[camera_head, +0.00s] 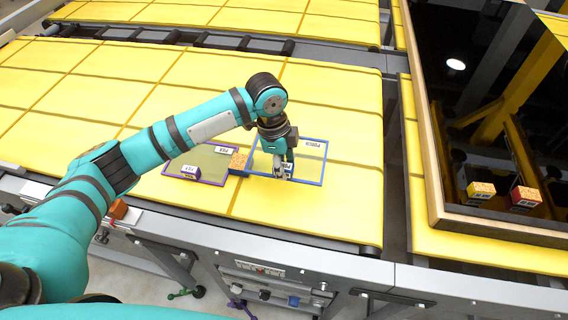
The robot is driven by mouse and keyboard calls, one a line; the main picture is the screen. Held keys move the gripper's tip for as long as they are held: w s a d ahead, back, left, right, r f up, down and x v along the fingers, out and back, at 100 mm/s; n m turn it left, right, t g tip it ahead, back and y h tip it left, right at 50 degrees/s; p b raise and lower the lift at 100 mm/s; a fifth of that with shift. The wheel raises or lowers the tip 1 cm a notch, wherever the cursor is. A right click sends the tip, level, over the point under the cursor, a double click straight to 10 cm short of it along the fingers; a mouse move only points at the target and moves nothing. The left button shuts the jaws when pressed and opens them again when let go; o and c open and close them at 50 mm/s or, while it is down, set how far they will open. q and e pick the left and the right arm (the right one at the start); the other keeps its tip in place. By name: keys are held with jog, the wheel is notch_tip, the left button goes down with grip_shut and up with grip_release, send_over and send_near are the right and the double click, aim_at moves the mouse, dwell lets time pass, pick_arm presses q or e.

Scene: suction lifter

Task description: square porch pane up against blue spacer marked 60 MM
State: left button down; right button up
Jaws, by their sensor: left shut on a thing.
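The square porch pane (307,178) lies on the yellow table, with a thin blue edge and a small label reading PORCH at its upper right corner. A cork-topped block (238,161) sits at the pane's left edge; little of its side shows and I cannot read a 60 MM mark on it. I cannot tell whether pane and block touch. My left gripper (282,162) points down over the pane. My right gripper is not in view.
At right, a wood-framed dark panel (437,190) has a yellow block (481,189) and a red block (525,196). The table's right end is clear.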

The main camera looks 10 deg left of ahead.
pick_arm(q)
jog(key=shift+d+r+p, duration=0.15)
jog(key=shift+r+p, duration=0.05)
jog(key=shift+p, duration=0.15)
jog(key=shift+f, duration=0.1)
jog(key=shift+f+b, duration=0.3)
jog(key=shift+f, duration=0.6)
notch_tip(320, 180, down, 4)
jog(key=shift+f+b, duration=0.1)
jog(key=shift+b, duration=0.75)
jog(key=shift+f+b, duration=0.3)
jog(key=shift+f, duration=0.65)
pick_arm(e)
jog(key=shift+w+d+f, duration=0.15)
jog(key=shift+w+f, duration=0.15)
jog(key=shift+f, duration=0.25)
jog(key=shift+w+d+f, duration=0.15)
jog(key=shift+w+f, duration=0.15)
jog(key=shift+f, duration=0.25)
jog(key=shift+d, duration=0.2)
pick_arm(q)
jog(key=shift+f, duration=0.1)
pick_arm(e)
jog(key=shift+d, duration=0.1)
